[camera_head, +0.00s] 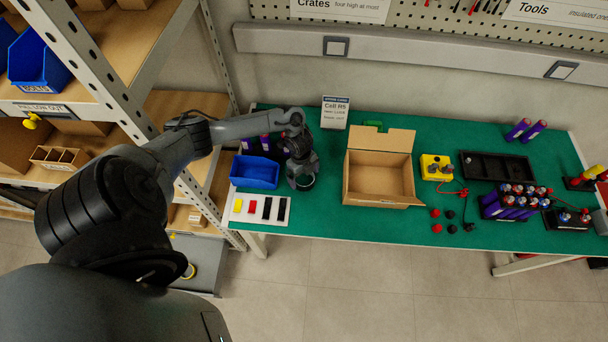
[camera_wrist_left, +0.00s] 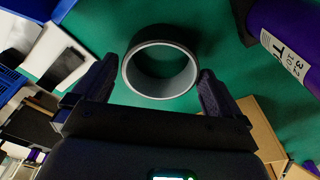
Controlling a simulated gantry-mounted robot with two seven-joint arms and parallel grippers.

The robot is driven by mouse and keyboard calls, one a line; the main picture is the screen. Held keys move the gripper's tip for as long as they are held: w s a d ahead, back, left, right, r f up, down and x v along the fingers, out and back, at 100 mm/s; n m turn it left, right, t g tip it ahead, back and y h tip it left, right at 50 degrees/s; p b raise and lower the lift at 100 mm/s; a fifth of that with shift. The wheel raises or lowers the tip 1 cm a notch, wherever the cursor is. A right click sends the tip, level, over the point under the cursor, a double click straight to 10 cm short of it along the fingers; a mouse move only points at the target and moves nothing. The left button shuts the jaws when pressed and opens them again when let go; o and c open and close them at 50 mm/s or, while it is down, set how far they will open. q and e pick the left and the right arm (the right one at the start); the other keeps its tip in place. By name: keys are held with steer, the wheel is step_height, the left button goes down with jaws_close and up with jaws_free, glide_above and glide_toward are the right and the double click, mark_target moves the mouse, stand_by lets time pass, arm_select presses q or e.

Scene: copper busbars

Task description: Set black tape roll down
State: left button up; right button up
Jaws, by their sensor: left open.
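The black tape roll (camera_wrist_left: 160,70), a short dark ring with a pale grey core, stands on the green table (camera_head: 330,222). In the left wrist view it lies between the two fingertips of my left gripper (camera_wrist_left: 157,84), which is open. Gaps show at the fingers, though I cannot tell whether one touches the roll. In the head view my left gripper (camera_head: 302,172) points down over the roll (camera_head: 307,183), which is mostly hidden beneath it. My right gripper is not in view.
A blue bin (camera_head: 255,174) and a white tray (camera_head: 258,215) of coloured pieces stand left of the roll. An open cardboard box (camera_head: 380,170) stands to the right. Purple cylinders (camera_head: 264,143) are behind the bin. Some bare green table lies before the box.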

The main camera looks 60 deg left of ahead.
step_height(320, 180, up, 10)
steer(key=p, duration=0.9)
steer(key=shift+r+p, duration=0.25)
steer(key=shift+p, duration=0.1)
